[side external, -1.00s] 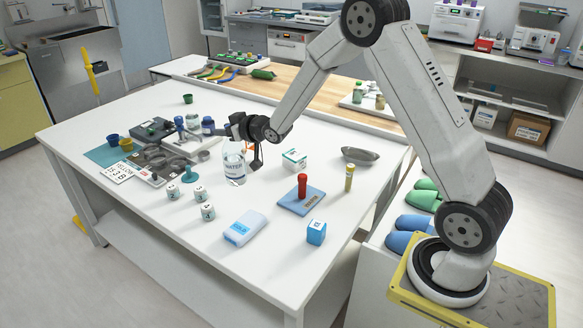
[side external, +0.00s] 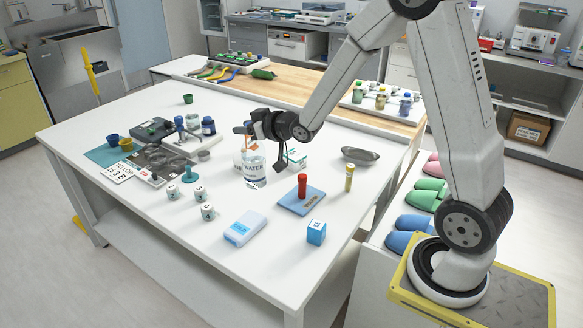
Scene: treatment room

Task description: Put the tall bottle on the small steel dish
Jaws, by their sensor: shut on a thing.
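The tall bottle (side external: 253,174) is clear, with a white label reading WATER. It is in the side view near the middle of the white table, below my gripper (side external: 247,146). My gripper is shut on the bottle's upper part, and the cap is largely hidden by the jaws. I cannot tell whether the base touches the table. A small round steel dish (side external: 203,156) sits to the left, beside the grey tray. A boat-shaped steel dish (side external: 361,155) lies to the right, apart from the bottle.
A white box (side external: 298,161) is partly hidden behind the gripper. A red-handled stamp on a blue pad (side external: 297,205), a yellow vial (side external: 349,178), a blue cube (side external: 316,233) and several white dice-like blocks (side external: 207,211) stand in front.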

